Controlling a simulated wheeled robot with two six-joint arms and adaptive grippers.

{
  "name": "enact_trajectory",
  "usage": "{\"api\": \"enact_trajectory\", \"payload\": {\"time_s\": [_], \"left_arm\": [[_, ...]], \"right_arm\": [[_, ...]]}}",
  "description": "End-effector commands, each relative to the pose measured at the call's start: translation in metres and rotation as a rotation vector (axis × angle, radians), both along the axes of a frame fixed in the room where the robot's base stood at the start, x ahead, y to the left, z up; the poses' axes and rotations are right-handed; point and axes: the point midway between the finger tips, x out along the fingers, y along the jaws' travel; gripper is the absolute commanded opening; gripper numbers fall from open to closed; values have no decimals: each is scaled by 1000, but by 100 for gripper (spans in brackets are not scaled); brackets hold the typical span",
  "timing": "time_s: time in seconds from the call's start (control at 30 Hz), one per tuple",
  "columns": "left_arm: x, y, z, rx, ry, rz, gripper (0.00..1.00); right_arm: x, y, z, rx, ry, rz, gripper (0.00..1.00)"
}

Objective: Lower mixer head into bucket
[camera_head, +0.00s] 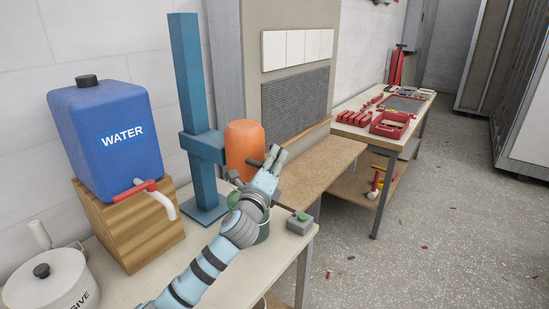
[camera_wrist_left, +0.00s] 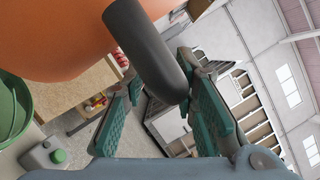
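The mixer head (camera_head: 244,146) is an orange rounded body on a blue stand (camera_head: 186,90), raised above a green bucket (camera_head: 262,230). My arm hides much of the bucket in the head view; its rim shows at left in the left wrist view (camera_wrist_left: 12,110). A dark handle (camera_wrist_left: 147,50) sticks out from the mixer head. My left gripper (camera_head: 277,158) is beside the mixer head, with its fingers apart. In the left wrist view the handle's end shows between the spread green-padded fingers (camera_wrist_left: 165,112); I cannot tell whether they touch it. My right gripper is not in view.
A grey box with a green button (camera_head: 299,223) stands at the bench's right edge. A blue water tank (camera_head: 105,135) on a wooden block and a white adhesive pot (camera_head: 48,284) stand at left. A tool table (camera_head: 372,134) is further back. The floor at right is mostly clear.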

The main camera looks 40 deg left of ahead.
Motion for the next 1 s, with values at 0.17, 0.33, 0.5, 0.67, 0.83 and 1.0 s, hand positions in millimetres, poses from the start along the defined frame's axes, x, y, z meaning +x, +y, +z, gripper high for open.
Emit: {"api": "enact_trajectory", "payload": {"time_s": [0.17,0.33,0.5,0.67,0.83,1.0], "left_arm": [[0,0,1,2,-3,0,35],[-1,-1,2,4,-5,-1,35],[-21,-8,-2,6,-4,-3,35],[-63,-23,-13,7,0,-4,35],[-99,-36,-21,4,0,-3,35],[-111,-40,-23,2,-3,-1,35]], "right_arm": [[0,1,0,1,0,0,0],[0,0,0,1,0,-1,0],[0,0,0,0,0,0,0],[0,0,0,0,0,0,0],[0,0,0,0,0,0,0],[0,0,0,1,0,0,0]]}}
